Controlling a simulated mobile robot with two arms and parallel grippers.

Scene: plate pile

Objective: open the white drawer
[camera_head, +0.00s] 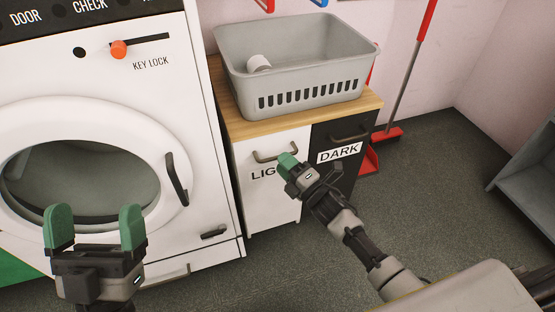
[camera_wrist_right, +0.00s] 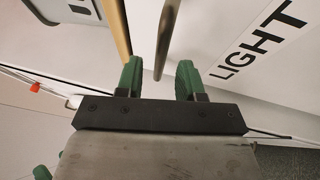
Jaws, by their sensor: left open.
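The white drawer (camera_head: 262,195), labelled LIGHT, is the left front of the wood-topped cabinet and is closed. Its bar handle (camera_head: 268,157) is near the top; the handle (camera_wrist_right: 167,40) also shows in the right wrist view. My right gripper (camera_head: 288,163) is at the right end of this handle and covers part of the label. In the right wrist view the right gripper (camera_wrist_right: 159,78) is open, with the handle bar between its two green fingers and a gap on each side. My left gripper (camera_head: 95,228) is open and empty in front of the washing machine.
A grey basket (camera_head: 300,102) with a white object inside stands on the cabinet top (camera_head: 238,125). The black DARK drawer (camera_head: 342,155) is to the right. The washing machine (camera_head: 195,100) stands close on the left. A red broom (camera_head: 387,134) leans behind. Floor in front is partly clear.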

